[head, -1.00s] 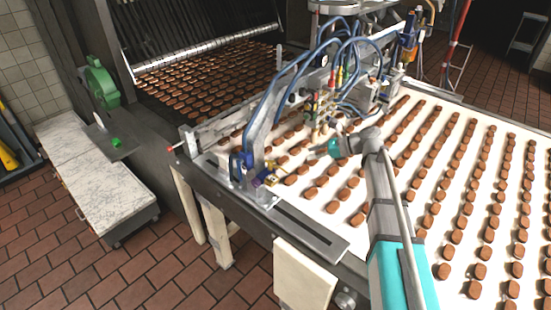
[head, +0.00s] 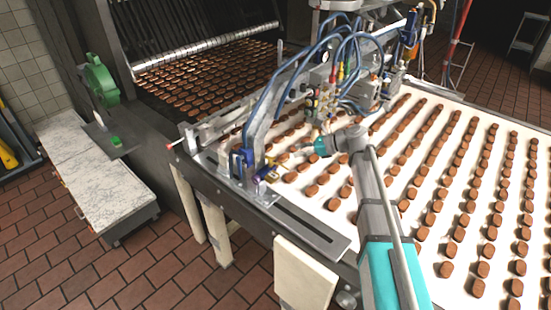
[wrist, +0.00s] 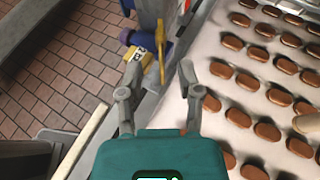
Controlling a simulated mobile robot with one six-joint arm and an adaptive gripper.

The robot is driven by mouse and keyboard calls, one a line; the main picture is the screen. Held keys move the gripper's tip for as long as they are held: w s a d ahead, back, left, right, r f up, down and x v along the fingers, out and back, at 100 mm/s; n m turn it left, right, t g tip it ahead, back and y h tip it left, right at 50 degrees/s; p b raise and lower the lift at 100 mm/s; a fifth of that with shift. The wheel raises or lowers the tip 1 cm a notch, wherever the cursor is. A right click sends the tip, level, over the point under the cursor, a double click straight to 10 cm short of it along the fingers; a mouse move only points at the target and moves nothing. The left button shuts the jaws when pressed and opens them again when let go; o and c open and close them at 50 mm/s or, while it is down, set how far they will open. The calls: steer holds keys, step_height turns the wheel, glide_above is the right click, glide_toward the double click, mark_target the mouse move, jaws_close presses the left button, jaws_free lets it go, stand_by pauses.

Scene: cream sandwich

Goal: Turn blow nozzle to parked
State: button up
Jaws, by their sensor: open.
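At the near corner of the belt machine, a blue fitting (head: 240,160) carries a small yellow part (head: 268,173). In the wrist view there is a thin yellow lever-like piece (wrist: 166,50), likely the blow nozzle, beside a yellow block with a dark-marked label (wrist: 140,56). I cannot tell which position it is set to. My gripper (wrist: 161,72) is open, its two grey fingers spread, with the yellow piece just beyond and between the fingertips. I see no clear contact. In the head view my gripper (head: 297,155) is small and partly lost against the machine.
A white belt (head: 440,150) with rows of brown biscuits lies right of and under my arm. Blue hoses and valves (head: 345,60) crowd above it. A grey slotted plate (head: 305,228) runs along the near edge. Open tiled floor (wrist: 60,80) lies left.

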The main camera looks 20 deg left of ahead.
mark_target(271, 156)
steer(key=b+x, duration=0.3)
steer(key=x, duration=0.6)
steer(key=shift+a, duration=0.1)
jaws_close()
